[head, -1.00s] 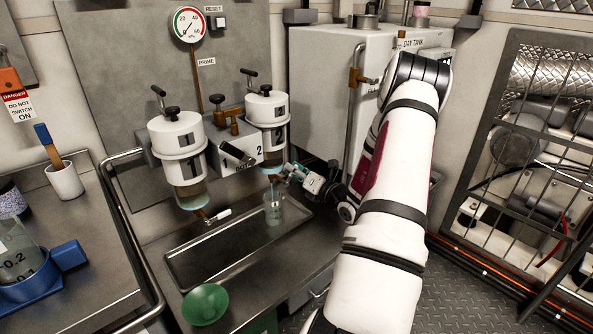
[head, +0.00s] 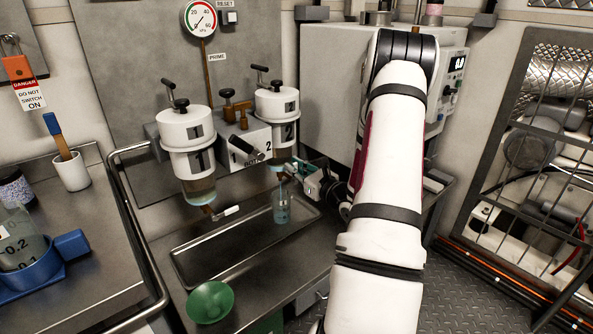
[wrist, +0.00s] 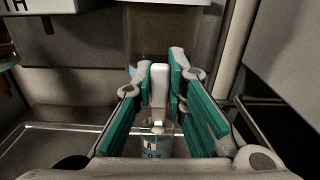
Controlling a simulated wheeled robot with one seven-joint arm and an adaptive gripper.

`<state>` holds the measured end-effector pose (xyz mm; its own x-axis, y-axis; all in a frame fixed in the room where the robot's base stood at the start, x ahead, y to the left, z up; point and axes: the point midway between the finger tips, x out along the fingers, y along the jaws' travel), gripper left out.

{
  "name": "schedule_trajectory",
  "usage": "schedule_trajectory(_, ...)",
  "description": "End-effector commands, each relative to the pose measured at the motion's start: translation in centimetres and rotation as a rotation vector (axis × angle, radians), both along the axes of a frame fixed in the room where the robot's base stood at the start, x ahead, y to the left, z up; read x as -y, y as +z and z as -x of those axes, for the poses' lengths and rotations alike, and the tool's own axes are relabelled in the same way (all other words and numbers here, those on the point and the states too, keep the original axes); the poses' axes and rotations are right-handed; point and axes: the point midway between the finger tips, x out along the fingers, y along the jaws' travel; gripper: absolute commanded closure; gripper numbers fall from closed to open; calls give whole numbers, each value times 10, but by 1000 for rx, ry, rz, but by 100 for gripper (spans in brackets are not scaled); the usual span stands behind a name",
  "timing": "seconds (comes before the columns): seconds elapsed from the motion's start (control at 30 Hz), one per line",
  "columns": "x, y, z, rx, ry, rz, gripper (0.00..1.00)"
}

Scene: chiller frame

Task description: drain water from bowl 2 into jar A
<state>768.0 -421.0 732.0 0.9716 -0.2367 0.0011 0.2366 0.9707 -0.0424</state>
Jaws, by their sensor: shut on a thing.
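Bowl 2 (head: 278,105) is the right one of two white-capped filter units on the wall, with a "2" on its body and a clear lower bowl. Jar A (head: 282,208) stands upright in the tray beneath it and looks bluish inside. Its "A" label shows in the wrist view (wrist: 157,146). My gripper (head: 303,178) is at the underside of bowl 2, just above and right of the jar. In the wrist view, its teal-padded fingers are shut on a white lever handle (wrist: 159,85) above the jar. The outlet itself is mostly hidden.
Bowl 1 (head: 187,135) hangs at the left, with its own white-handled drain tap (head: 225,213). A metal tray (head: 190,268) lies below both bowls. A rail (head: 128,225) runs along the left.

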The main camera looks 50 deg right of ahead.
Motion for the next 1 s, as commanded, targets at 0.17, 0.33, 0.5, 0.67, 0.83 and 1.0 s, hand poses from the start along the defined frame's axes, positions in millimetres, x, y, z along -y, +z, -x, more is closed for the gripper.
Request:
schedule_trajectory(0.17,-4,-2,0,-11,6,28,100)
schedule_trajectory(0.33,-6,-2,-1,-13,8,35,100)
schedule_trajectory(0.5,-7,-2,-1,-13,11,34,100)
schedule_trajectory(0.67,-7,-2,-2,-13,12,33,71)
schedule_trajectory(0.83,-6,-2,-1,-12,8,34,67)
schedule_trajectory(1.0,-5,-1,0,-11,6,34,67)
